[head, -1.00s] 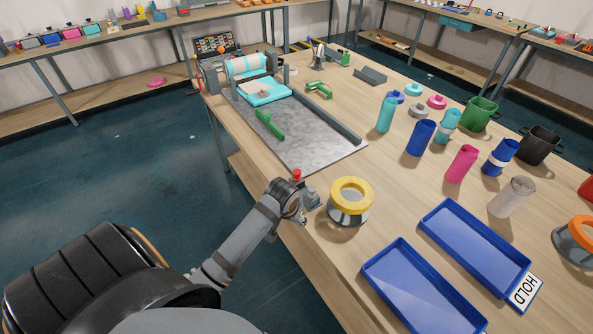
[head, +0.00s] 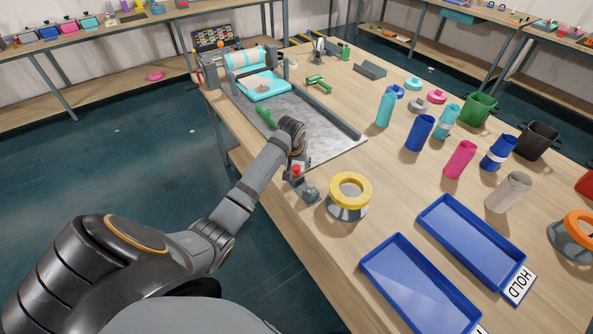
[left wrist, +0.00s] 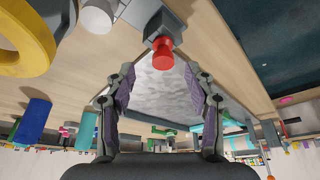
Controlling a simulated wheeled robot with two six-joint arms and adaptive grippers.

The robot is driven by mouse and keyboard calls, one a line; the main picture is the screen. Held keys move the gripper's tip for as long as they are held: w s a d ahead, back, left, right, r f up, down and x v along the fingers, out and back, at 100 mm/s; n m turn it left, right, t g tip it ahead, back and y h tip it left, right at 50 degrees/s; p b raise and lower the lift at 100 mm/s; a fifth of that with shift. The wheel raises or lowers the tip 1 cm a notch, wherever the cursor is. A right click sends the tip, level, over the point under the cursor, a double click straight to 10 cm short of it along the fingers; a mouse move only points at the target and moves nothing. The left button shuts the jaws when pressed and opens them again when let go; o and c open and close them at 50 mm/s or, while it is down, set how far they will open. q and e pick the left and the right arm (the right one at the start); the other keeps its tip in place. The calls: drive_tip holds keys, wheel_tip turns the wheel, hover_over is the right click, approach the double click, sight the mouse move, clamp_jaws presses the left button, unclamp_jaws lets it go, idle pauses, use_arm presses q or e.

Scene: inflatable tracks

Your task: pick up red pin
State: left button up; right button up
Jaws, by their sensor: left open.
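The red pin (head: 296,171) stands on a small grey block at the near left edge of the table, in front of the grey plate. My left gripper (head: 299,158) is at the pin, just behind it in the head view. In the left wrist view the red pin (left wrist: 163,56) shows at the top middle. There the left gripper's two fingers (left wrist: 160,76) are spread apart, with nothing held between them, and the pin appears just beyond the fingertips. Whether a finger touches the pin cannot be told. My right gripper is out of view.
A yellow ring on a grey stand (head: 350,190) is close to the right of the pin. A grey plate (head: 320,153) with a green-handled tool (head: 265,118) lies behind. Two blue trays (head: 420,290) are at the front right, with several bottles beyond.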

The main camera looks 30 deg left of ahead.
sight(296, 167)
use_arm(q)
drive_tip(key=shift+a+p+x, duration=0.15)
drive_tip(key=shift+p+x, duration=0.2)
drive_tip(key=shift+x, duration=1.05)
drive_tip(key=shift+a+p+x, duration=0.1)
drive_tip(key=shift+p+x, duration=0.25)
drive_tip(key=shift+x, duration=1.05)
drive_tip(key=shift+r, duration=0.1)
clamp_jaws()
